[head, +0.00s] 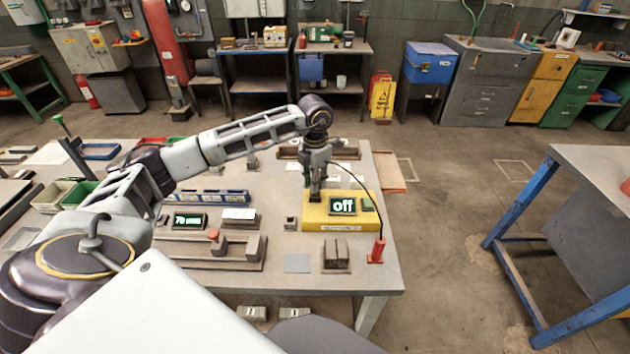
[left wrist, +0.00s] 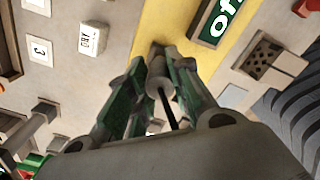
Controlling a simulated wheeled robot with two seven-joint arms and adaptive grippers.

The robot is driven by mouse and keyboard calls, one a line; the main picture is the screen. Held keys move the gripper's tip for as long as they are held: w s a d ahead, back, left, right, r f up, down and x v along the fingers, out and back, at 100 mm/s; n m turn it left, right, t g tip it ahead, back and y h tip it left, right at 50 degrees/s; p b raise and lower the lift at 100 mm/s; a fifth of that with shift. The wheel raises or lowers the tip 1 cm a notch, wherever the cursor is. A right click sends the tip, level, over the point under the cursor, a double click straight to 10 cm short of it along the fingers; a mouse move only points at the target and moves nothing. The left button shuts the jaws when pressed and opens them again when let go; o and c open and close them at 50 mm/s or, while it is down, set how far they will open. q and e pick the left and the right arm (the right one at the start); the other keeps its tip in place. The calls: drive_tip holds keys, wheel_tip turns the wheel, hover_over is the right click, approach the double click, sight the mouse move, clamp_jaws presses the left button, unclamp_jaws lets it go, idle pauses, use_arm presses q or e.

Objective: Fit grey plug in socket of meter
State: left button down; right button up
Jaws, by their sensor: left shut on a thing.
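The yellow meter (head: 340,223) lies near the right end of the table, and its screen (head: 342,206) reads "off". It also shows in the left wrist view (left wrist: 176,32). My left gripper (head: 315,188) points down over the meter's left part, beside the screen. In the left wrist view its fingers are shut on the grey plug (left wrist: 157,78), a small cylinder with a black cable trailing from it. The plug's front end and the socket are hidden, so I cannot tell whether they touch. My right gripper is not in view.
The black cable runs to a red holder (head: 377,251) at the table's right edge. A dark block (head: 336,254) and a grey plate (head: 297,263) lie in front of the meter. A small block (head: 290,223) and a screen reading 70 (head: 190,220) are to the left.

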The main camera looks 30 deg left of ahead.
use_arm(q)
drive_tip(key=shift+f, duration=0.1)
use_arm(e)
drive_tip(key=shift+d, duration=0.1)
use_arm(q)
drive_tip(key=shift+f, duration=0.2)
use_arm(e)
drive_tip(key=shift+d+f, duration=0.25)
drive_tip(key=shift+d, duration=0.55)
use_arm(q)
drive_tip(key=shift+f, duration=0.1)
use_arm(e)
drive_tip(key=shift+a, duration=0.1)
use_arm(q)
drive_tip(key=shift+f+b, duration=0.15)
drive_tip(key=shift+b, duration=0.2)
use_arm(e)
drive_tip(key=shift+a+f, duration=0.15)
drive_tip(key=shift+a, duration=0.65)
